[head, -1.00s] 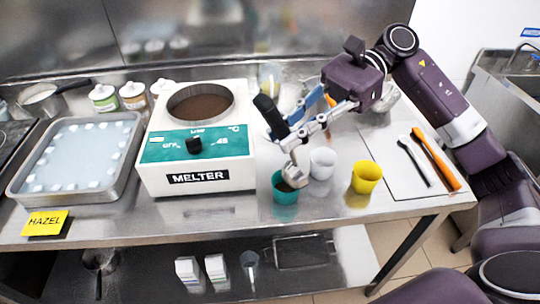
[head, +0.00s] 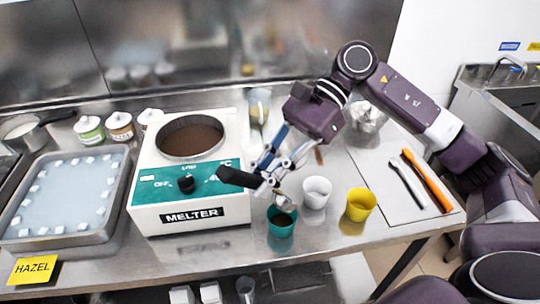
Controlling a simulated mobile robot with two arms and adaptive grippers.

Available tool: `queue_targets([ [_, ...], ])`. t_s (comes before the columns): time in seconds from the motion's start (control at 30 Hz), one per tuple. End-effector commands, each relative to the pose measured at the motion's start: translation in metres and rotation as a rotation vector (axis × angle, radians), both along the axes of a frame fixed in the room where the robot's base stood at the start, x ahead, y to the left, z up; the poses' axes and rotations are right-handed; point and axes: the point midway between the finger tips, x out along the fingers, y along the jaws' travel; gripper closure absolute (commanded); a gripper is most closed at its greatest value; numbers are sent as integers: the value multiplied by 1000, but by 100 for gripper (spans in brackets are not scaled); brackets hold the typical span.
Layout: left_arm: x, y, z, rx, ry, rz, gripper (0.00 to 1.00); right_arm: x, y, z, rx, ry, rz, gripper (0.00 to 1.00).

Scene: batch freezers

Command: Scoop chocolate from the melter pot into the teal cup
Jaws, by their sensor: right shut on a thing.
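The white melter (head: 190,180) with a teal panel stands left of centre; its round pot (head: 192,137) holds brown chocolate. The teal cup (head: 281,228) stands upright on the steel table, just right of the melter, with something brown showing inside its rim. My right gripper (head: 268,181) is shut on a scoop with a black handle (head: 238,178). The handle points left, in front of the melter's right side. The metal scoop bowl (head: 285,203) is at the teal cup's rim; I cannot tell whether they touch or what the bowl holds. My left gripper is out of view.
A white cup (head: 316,192) and a yellow cup (head: 360,206) stand close on the right. Utensils, one orange (head: 428,180), lie on a mat (head: 375,165). A tray (head: 65,195) and a yellow HAZEL sign (head: 33,270) are on the left.

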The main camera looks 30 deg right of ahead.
Motion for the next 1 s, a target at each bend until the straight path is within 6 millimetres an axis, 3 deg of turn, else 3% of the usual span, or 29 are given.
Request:
queue_targets([
  [0.03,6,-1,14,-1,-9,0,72,-1,5,6,-25,-8,4,100],
  [0.13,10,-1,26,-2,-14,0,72,-3,10,4,-78,-19,4,100],
  [0.7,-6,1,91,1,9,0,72,-12,50,-30,-478,-113,7,100],
  [0.73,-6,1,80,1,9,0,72,-12,52,-42,-506,-121,10,100],
  [1.0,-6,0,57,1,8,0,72,-14,66,-74,-761,-181,6,100],
])
